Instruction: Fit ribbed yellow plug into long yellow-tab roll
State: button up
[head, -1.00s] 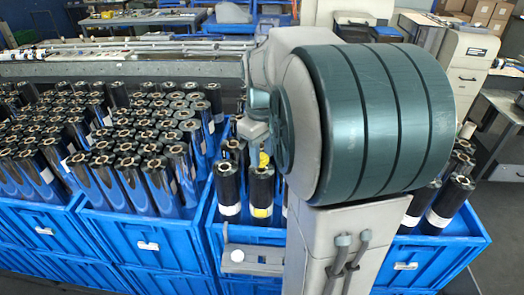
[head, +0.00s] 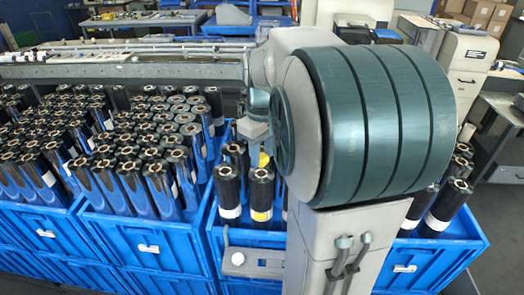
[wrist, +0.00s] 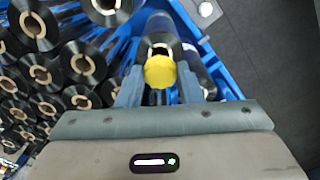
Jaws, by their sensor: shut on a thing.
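The yellow plug (wrist: 160,73) is pinched between the two fingers of my gripper (wrist: 159,84) in the wrist view. Its ribs are too small to make out. In the head view the plug (head: 264,160) shows as a small yellow spot under my gripper (head: 259,145), close above the top of the long yellow-tab roll (head: 262,195). That dark roll stands upright in the blue crate with a yellow label low on its side. In the wrist view a roll end (wrist: 158,46) lies just beyond the plug and is partly covered by it. I cannot tell whether they touch.
Dark rolls with white labels stand close around it, such as one on the left (head: 229,190). The blue crate's front wall (head: 245,238) is near. Crates to the left are packed with upright rolls (head: 110,165). My arm hides much of the right crate.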

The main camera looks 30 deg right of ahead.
aim_at(262, 156)
dwell(0.3)
jog(key=o, duration=0.7)
jog(key=shift+c, duration=0.2)
notch_tip(262, 156, up, 6)
jog(key=p, duration=0.4)
jog(key=shift+f, duration=0.25)
jog(key=shift+r, duration=2.7)
jog(key=s+a+f+m+t+b, duration=0.3)
jog(key=s+a+f+b, duration=0.3)
jog(key=s+a+f, duration=0.6)
notch_tip(262, 156, down, 3)
jog(key=shift+s+m+t, duration=0.25)
jog(key=shift+m+t, duration=0.15)
